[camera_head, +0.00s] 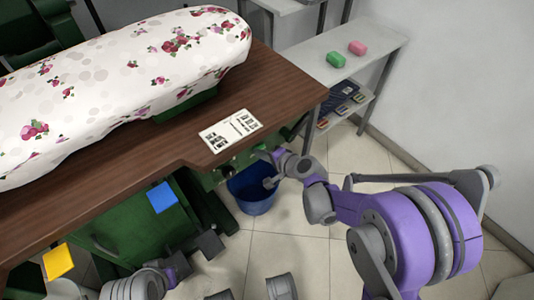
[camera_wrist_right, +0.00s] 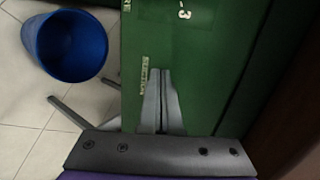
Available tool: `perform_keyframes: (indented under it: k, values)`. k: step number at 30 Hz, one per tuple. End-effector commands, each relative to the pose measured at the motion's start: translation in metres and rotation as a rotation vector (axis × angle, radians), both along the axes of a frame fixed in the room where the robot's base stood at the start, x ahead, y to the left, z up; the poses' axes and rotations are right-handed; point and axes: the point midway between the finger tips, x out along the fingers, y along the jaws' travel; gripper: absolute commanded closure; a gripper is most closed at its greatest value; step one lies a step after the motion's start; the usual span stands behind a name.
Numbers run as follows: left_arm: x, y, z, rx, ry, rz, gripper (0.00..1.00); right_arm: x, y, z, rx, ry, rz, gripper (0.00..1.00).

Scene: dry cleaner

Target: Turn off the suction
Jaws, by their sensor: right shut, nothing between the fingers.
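The ironing table has a brown wooden top (camera_head: 160,155) with a padded, flowered cover (camera_head: 110,80) on it. Under its front edge is a green panel (camera_head: 209,180), which also fills the middle of the right wrist view (camera_wrist_right: 200,75). My right gripper (camera_head: 270,170) is low in front of the panel, beside the table edge. In the right wrist view its fingers (camera_wrist_right: 162,85) are together and empty. Contact cannot be told. No suction switch can be made out clearly.
A blue bin (camera_head: 252,192) stands on the tiled floor below the right gripper. A printed sheet (camera_head: 230,130) lies on the tabletop. A grey shelf (camera_head: 350,40) with a green and a pink block stands at the back right by the wall. Floor tiles right of the bin are clear.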

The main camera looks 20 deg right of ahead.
Motion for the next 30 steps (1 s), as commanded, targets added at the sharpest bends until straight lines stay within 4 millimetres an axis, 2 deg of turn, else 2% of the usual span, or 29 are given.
perform_keyframes:
  k: [17,30]
  values:
    - [0.000,0.000,0.001,0.000,0.000,0.000,1.00,0.001,-0.017,0.000,0.000,0.000,-0.001,1.00]
    - [0.000,0.000,0.001,0.000,0.000,0.000,1.00,-0.001,-0.016,0.000,0.000,0.000,0.000,1.00]
